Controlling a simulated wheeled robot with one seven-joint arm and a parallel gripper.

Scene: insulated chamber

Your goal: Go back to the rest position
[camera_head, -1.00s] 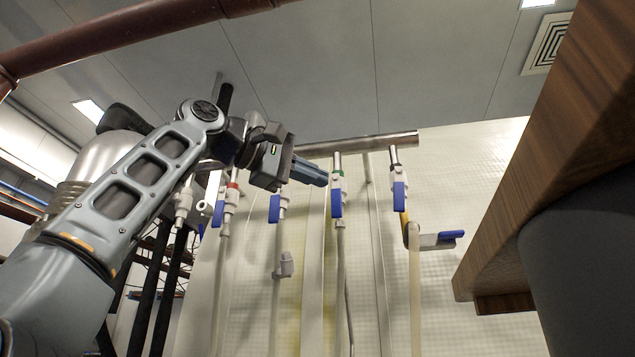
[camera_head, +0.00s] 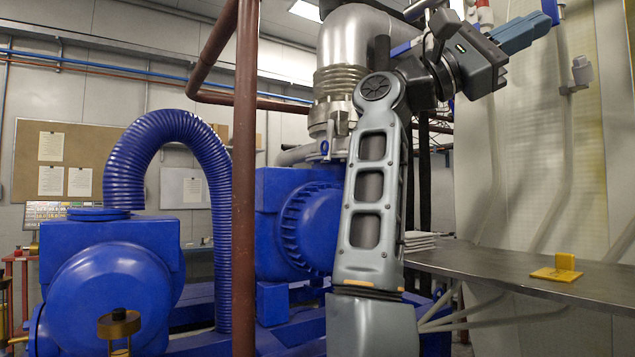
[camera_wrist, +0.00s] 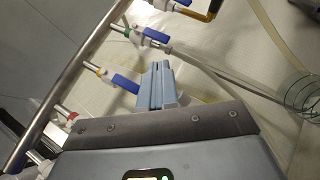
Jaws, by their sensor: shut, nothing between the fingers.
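My gripper (camera_head: 522,32) is at the upper right in the head view, raised on my bent arm in front of the pale panel. Its fingers also show in the wrist view (camera_wrist: 157,84); they are together with nothing between them. In the wrist view, a steel manifold pipe (camera_wrist: 72,75) runs diagonally at the left. Valves with blue handles branch from it, one handle (camera_wrist: 125,83) close beside the fingers in the picture. I cannot tell whether they touch.
A brown vertical pipe (camera_head: 245,180) stands left of my arm. Blue machinery (camera_head: 110,275) with a ribbed hose (camera_head: 212,160) fills the left. A metal table (camera_head: 500,268) at the right holds a yellow block (camera_head: 557,270) and white sheets (camera_head: 420,240). Silver ducting (camera_head: 350,50) rises behind my arm.

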